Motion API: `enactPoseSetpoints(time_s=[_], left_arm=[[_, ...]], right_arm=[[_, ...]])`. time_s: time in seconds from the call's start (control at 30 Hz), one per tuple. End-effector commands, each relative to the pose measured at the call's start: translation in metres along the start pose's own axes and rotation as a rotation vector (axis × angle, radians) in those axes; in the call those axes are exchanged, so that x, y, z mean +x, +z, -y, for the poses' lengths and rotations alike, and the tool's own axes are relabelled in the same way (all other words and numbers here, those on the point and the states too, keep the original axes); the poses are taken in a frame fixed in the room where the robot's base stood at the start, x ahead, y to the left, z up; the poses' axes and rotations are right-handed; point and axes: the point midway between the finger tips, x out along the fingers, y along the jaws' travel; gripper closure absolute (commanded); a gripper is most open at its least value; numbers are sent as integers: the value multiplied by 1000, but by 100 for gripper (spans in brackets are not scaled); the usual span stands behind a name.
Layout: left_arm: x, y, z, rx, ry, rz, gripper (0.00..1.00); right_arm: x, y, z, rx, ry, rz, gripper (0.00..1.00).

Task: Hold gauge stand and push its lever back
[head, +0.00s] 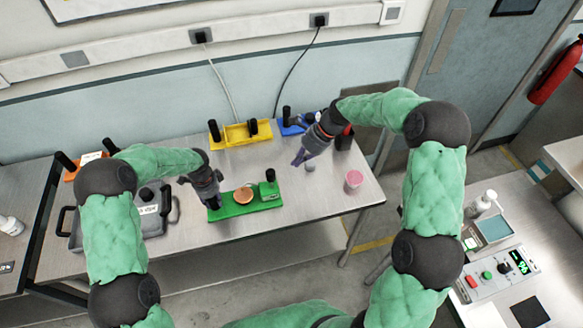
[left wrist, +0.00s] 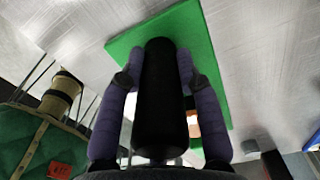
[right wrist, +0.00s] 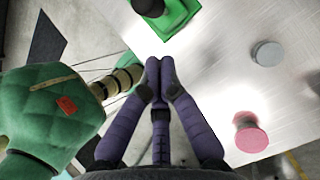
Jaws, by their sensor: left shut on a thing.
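The green gauge stand (head: 236,210) lies on the table with a black post at its left end, an orange disc (head: 244,194) in the middle and a green block (head: 269,190) with a black knob (head: 270,174) at its right end. My left gripper (head: 213,202) is shut around the black post (left wrist: 160,95), which fills the left wrist view over the green base (left wrist: 190,30). My right gripper (head: 298,158) is shut and empty, its fingertips together (right wrist: 159,66) to the right of and behind the block. The block shows at the top of the right wrist view (right wrist: 178,18).
A pink cup (head: 354,180) and a small grey disc (right wrist: 267,53) stand right of the green stand. A yellow stand (head: 240,134) and a blue stand (head: 290,128) are along the back. A grey tray (head: 150,215) lies at left.

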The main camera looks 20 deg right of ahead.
Motion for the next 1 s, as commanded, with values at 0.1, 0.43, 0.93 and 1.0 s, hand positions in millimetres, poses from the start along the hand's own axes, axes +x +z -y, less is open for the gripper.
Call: enactPoseSetpoints(time_s=[0.1,0.43,0.93,1.0], left_arm=[[1,0,-1,0,2,0,100],[1,1,-1,0,2,1,100],[0,1,0,0,1,1,38],[0,1,0,0,1,1,38]], right_arm=[[-20,6,-1,-2,-3,0,100],[-41,14,-4,-1,1,0,100],[-41,14,-4,0,0,0,100],[-41,14,-4,0,0,0,100]])
